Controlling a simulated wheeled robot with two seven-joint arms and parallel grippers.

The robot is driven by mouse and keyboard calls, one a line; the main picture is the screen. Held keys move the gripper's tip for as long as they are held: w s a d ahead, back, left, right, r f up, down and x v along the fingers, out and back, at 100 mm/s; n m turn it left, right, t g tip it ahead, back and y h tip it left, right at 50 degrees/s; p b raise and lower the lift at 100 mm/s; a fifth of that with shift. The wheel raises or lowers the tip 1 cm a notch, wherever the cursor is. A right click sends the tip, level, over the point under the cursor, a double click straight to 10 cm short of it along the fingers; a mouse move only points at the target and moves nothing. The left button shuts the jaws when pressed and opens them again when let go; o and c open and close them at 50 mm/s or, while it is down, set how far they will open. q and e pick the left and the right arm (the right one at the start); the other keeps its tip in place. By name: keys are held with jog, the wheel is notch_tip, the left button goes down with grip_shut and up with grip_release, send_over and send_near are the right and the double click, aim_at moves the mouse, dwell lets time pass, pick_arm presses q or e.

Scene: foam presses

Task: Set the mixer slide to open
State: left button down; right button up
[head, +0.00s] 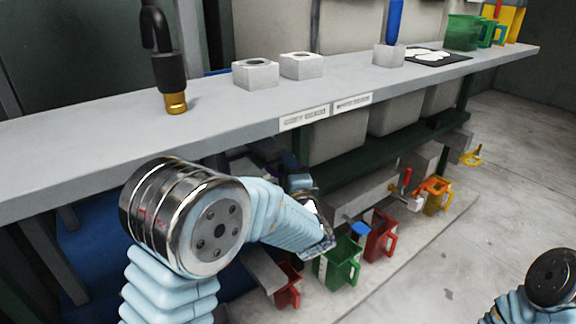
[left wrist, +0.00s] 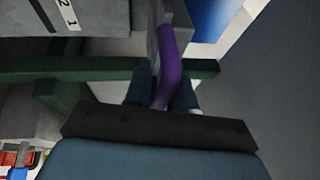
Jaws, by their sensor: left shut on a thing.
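A purple handle (left wrist: 168,65), which looks like the mixer slide's, stands between the two dark fingers of my left gripper (left wrist: 158,90) in the left wrist view. The fingers are shut on it. In the head view my left arm reaches under the grey bench, and the left gripper (head: 298,184) is mostly hidden behind my wrist. The handle's far end meets a grey part under the bench. I cannot tell the slide's position from these frames. My right gripper is out of view; only part of that arm shows at the lower right.
The grey bench (head: 225,115) runs above my left arm. The floor at right is clear.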

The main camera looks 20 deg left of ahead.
pick_arm(q)
jog(key=shift+r, duration=0.2)
jog(key=s+d+p, duration=0.2)
jog(key=d, duration=0.1)
jog(key=shift+s+d, duration=0.3)
jog(key=c, duration=1.1)
grip_release()
jog(key=shift+s+d, duration=0.1)
jog(key=shift+s, duration=0.1)
jog(key=v, duration=1.3)
jog(key=shift+s+d+f+p, duration=0.1)
jog(key=shift+s+f+p, duration=0.15)
jog(key=shift+p, duration=0.15)
